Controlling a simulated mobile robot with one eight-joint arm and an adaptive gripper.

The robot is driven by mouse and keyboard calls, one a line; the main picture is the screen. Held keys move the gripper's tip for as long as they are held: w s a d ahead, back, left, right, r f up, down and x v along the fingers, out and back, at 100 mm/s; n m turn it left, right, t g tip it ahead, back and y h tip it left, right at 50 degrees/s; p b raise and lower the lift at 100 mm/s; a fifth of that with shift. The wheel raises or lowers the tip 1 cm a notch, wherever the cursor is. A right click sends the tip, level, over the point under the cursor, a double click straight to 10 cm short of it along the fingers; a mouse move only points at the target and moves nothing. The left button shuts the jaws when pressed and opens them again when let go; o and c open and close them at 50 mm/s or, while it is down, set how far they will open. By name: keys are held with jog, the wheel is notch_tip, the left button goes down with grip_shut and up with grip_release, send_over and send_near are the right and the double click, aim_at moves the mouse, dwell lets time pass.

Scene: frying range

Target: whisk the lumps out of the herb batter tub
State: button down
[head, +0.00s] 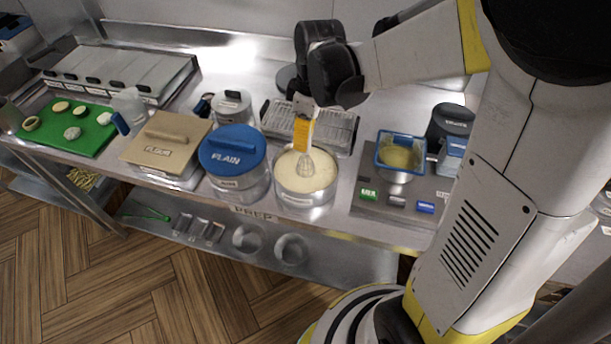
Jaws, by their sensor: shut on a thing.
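My gripper (305,104) is shut on the orange handle of a whisk (303,136). The whisk hangs nearly upright, its wire head at the surface of pale batter in an open round tub (303,199). How deep the wires sit is hard to tell. The label on this tub is too small to read, so I cannot confirm it is the herb one. No lumps can be made out in the batter. A tub with a blue lid marked PLAIN (234,151) stands just left of it.
A beige-lidded FLOUR box (165,141) and a green board with round pieces (68,127) lie further left. A wire rack (335,131) is behind the open tub. A blue-rimmed container (397,171) stands right, near my arm.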

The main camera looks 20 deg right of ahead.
jog(key=shift+r, duration=0.1)
jog(key=shift+r+p, duration=2.8)
jog(key=shift+r, duration=0.75)
notch_tip(320, 180, up, 5)
jog(key=p, duration=0.3)
jog(key=shift+p, duration=0.4)
